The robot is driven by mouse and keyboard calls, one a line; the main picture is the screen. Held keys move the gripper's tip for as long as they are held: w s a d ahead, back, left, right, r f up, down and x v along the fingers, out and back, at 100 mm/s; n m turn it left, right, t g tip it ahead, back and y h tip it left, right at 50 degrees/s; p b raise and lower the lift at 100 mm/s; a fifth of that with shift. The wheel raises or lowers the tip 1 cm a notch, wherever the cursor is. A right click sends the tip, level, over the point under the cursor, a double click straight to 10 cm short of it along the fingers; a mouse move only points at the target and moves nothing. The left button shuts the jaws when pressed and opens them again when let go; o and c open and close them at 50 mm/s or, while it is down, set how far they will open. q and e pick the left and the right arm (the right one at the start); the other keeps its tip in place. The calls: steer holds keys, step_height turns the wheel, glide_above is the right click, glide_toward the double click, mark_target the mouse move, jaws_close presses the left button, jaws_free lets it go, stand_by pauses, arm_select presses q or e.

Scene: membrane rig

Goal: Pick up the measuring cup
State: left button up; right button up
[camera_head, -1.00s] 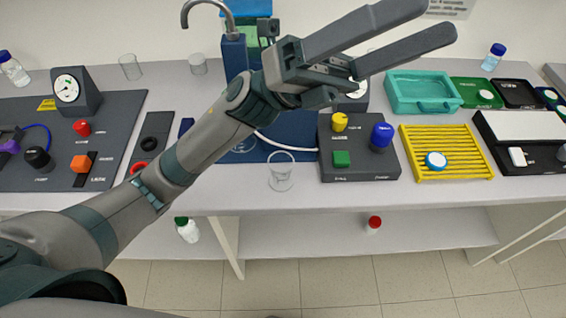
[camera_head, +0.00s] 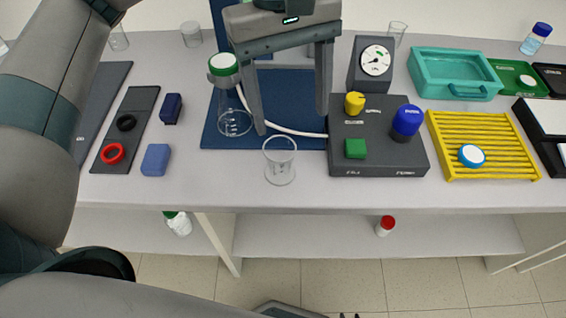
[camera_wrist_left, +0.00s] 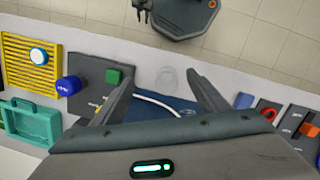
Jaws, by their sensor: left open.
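A clear measuring cup (camera_head: 280,162) stands upright near the front edge of the bench in the head view. My left gripper (camera_head: 291,122) is open, its two fingers pointing down just behind and above the cup, with nothing between them. In the left wrist view the cup (camera_wrist_left: 168,78) shows faintly beyond the gap between the open fingers (camera_wrist_left: 162,75). Small dark tips at the bottom edge of the head view may be my right gripper; their state is unclear.
A dark control box (camera_head: 375,165) with yellow, green and blue knobs stands right of the cup. A white tube (camera_head: 290,131) crosses the blue mat (camera_head: 209,132) behind it. A green-capped glass vessel (camera_head: 235,122) stands left. The bench front edge lies just before the cup.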

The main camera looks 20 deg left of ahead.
arm_select(q)
steer(key=a, duration=0.1)
steer(key=w+a+y, duration=0.1)
steer(key=w+a+t, duration=0.1)
steer(key=shift+w+r, duration=0.25)
steer(key=shift+r, duration=0.05)
arm_select(e)
steer(key=shift+w+a+f, duration=0.1)
steer(key=shift+w+a, duration=0.1)
steer(key=shift+w, duration=0.4)
arm_select(q)
steer(key=p, duration=0.3)
glide_toward(279, 155)
steer(key=shift+s+d+f, duration=0.2)
steer(key=shift+s+f, duration=0.25)
steer(key=shift+s, duration=0.15)
steer(key=shift+s+d+f, duration=0.15)
steer(key=shift+s+f, duration=0.3)
steer(key=shift+s, duration=0.15)
arm_select(e)
steer(key=s+d+f+g, duration=0.1)
steer(key=s+d, duration=0.1)
steer(key=s, duration=0.3)
steer(key=s+d+f+g+h, duration=0.1)
steer(key=s+d+f+g, duration=0.1)
steer(key=s, duration=0.3)
steer(key=shift+s+d+f, duration=0.2)
steer(key=shift+s+d, duration=0.1)
steer(key=shift+s, duration=0.05)
